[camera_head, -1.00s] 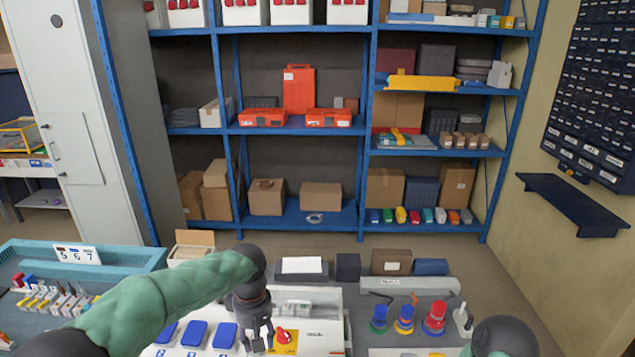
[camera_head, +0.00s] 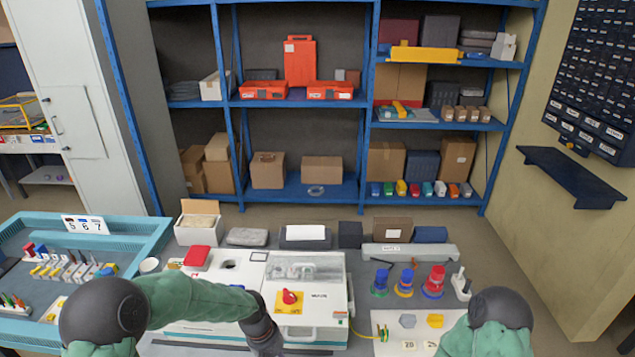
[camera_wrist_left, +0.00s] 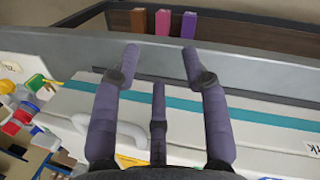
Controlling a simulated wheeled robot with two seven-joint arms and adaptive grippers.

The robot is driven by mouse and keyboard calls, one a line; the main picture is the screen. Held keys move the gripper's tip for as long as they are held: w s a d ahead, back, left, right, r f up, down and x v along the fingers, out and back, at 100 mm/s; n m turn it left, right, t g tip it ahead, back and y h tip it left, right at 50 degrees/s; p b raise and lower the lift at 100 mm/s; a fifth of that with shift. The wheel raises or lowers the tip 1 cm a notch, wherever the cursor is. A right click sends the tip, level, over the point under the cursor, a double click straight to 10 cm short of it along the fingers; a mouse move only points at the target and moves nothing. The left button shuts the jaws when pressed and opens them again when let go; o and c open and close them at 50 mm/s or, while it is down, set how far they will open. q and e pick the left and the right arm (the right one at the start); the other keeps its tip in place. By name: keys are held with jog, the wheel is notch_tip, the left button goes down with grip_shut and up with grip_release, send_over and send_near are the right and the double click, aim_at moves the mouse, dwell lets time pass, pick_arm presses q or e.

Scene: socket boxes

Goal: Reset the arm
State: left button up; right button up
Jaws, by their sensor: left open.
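My left arm (camera_head: 195,300) comes in from the left in the head view. Its dark wrist (camera_head: 262,332) points down in front of the white box (camera_head: 320,335); its fingertips are not clear there. In the left wrist view my left gripper (camera_wrist_left: 160,52) is open, its fingers apart with nothing between them. There it is over a pale surface with a teal stripe (camera_wrist_left: 180,105) and a grey edge. My right arm (camera_head: 495,320) shows only in part at the lower right of the head view, and its gripper is hidden or out of frame.
The white box carries a red switch on a yellow plate (camera_head: 289,299). A teal tray (camera_head: 140,232) with small parts stands left. Coloured stacked pieces (camera_head: 432,283) and a pale board (camera_head: 388,328) lie right. Blue shelves (camera_head: 300,190) stand behind.

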pick_arm(q)
jog(key=s+f+m+h+b, duration=0.1)
jog(key=s+f+m, duration=0.2)
jog(key=s+f, duration=1.5)
jog(key=shift+s+d+f+t+h+b, duration=0.2)
jog(key=shift+s+d+t+h+b, duration=0.1)
jog(key=shift+s+d+t, duration=0.15)
jog(key=shift+c, duration=0.2)
